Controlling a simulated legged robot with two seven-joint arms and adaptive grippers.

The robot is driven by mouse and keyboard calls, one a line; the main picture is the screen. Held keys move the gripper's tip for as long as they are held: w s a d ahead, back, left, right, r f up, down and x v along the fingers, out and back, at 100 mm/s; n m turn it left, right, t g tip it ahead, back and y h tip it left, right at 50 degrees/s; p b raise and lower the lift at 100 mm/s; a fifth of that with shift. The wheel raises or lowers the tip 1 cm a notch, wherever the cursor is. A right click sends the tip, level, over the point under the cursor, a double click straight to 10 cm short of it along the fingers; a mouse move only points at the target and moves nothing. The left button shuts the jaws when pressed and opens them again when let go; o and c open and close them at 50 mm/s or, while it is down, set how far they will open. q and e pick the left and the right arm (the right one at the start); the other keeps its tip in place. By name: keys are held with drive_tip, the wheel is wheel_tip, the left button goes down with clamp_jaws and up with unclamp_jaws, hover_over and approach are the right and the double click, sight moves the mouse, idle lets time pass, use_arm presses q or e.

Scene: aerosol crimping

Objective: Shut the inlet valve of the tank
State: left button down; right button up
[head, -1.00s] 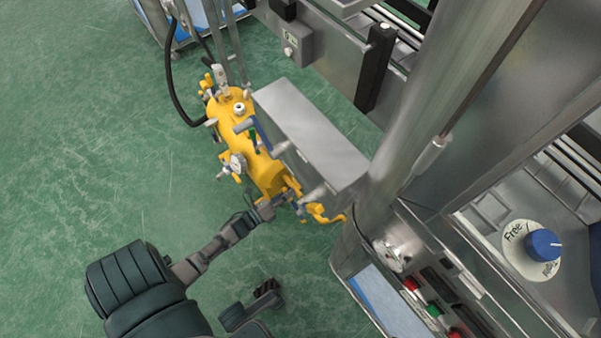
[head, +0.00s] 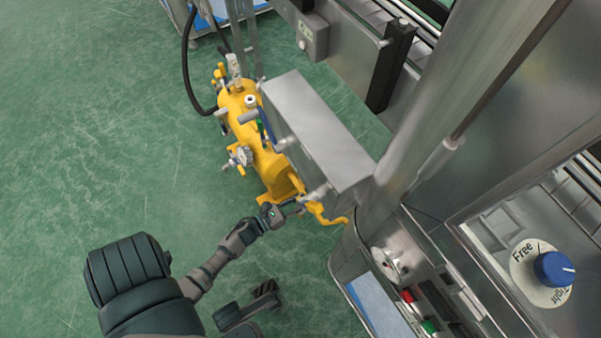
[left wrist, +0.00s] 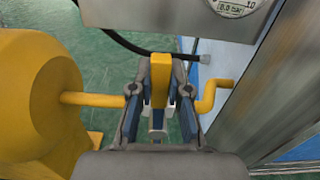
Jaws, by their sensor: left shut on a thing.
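My left gripper (head: 290,210) is at the tank's lower end, by a bent yellow pipe (head: 325,213). In the left wrist view, the tank's rounded end (left wrist: 40,95) is at the left and a yellow pipe (left wrist: 90,99) runs from it behind my gripper (left wrist: 160,100) to a bend (left wrist: 213,95) at the right. The blue-padded fingers are shut on an upright yellow valve handle (left wrist: 160,75) between them. The valve body is mostly hidden by the fingers.
A steel column (head: 450,110) and a control panel (head: 410,280) stand close to the right of my gripper. A black hose (head: 185,75) curves behind the tank. The green floor at the left is clear.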

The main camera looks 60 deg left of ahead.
use_arm(q)
drive_tip(key=shift+s+d+f+m, duration=0.15)
drive_tip(key=shift+d+f+m, duration=0.25)
drive_tip(key=shift+m, duration=0.1)
drive_tip(key=c, duration=1.2)
unclamp_jaws()
drive_tip(key=shift+o, duration=0.5)
drive_tip(key=shift+r, duration=0.1)
drive_tip(key=shift+a+r, duration=0.1)
drive_tip(key=shift+s, duration=0.3)
drive_tip(key=s, duration=1.1)
drive_tip(key=shift+a, duration=0.2)
drive_tip(key=shift+s, duration=0.1)
